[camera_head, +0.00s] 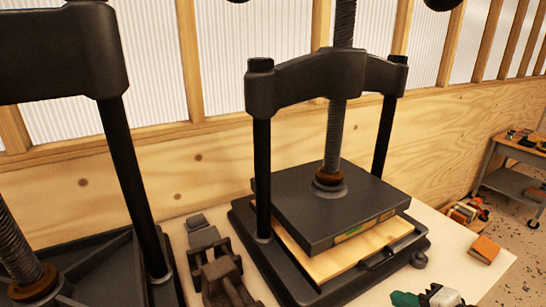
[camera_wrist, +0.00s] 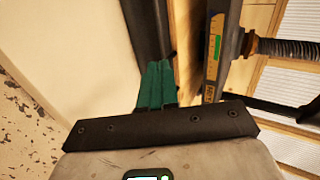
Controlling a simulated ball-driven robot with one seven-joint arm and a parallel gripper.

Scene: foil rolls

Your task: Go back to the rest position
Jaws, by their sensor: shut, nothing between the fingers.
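My gripper (camera_head: 428,297) shows as green parts at the bottom edge of the head view, in front of the right-hand press; most of it is cut off there. In the wrist view its green fingers (camera_wrist: 156,75) are closed together and hold nothing. Their tips lie in front of a dark edge of the press; whether they touch it I cannot tell. The press (camera_head: 330,205) has a dark plate under a screw, above a pale wooden board (camera_head: 335,262). The press screw also shows in the wrist view (camera_wrist: 290,48).
A second dark press (camera_head: 60,55) fills the left. Dark metal tools (camera_head: 222,278) lie between the presses. An orange-brown block (camera_head: 485,249) lies on the pale tabletop (camera_head: 447,227) at the right. A cart (camera_head: 515,185) stands farther right on the speckled floor.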

